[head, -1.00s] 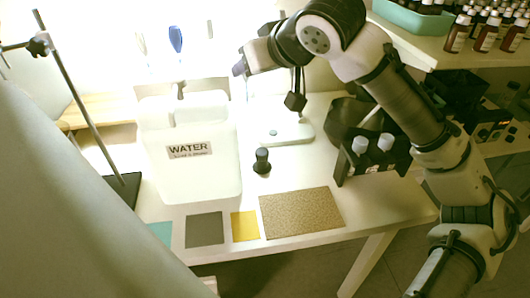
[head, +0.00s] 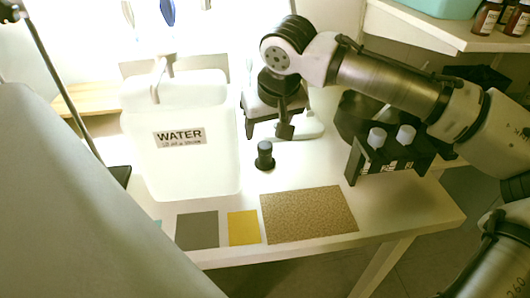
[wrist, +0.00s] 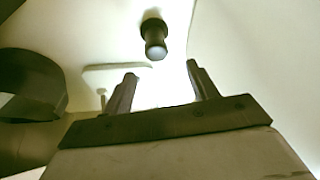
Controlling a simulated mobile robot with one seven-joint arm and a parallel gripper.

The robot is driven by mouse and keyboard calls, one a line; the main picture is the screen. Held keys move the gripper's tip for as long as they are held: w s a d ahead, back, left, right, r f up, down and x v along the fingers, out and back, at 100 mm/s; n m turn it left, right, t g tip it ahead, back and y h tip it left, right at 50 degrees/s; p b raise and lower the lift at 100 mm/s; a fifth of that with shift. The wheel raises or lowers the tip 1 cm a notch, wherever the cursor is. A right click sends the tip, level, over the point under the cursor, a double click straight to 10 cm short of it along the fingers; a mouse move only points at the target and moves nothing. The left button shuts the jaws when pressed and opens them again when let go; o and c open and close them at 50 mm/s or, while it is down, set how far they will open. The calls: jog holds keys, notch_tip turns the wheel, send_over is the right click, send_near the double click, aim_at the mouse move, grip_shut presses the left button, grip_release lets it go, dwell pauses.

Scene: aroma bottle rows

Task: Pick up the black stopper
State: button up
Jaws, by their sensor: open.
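The black stopper (head: 264,156) stands upright on the white table, just right of the water container and behind the cork mat. In the wrist view the stopper (wrist: 154,36) shows beyond the fingertips, roughly centred between them. My gripper (head: 284,130) is above and slightly behind the stopper, apart from it. In the wrist view my gripper (wrist: 160,72) shows its two fingers spread with nothing between them.
The large WATER container (head: 182,165) stands close left of the stopper. A black rack (head: 372,163) with white-capped bottles stands to the right. A cork mat (head: 308,214), yellow square (head: 243,228) and grey square (head: 197,230) lie flat along the front edge.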

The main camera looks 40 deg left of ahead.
aim_at(265, 144)
jog(key=shift+x, duration=1)
jog(key=shift+d+b+x, duration=0.15)
jog(key=shift+b+x, duration=0.1)
jog(key=shift+x, duration=1.1)
jog(key=shift+d+b+x, duration=0.15)
jog(key=shift+b+x, duration=0.1)
jog(key=shift+x, duration=1.15)
jog(key=shift+w+f, duration=0.1)
jog(key=c, duration=0.9)
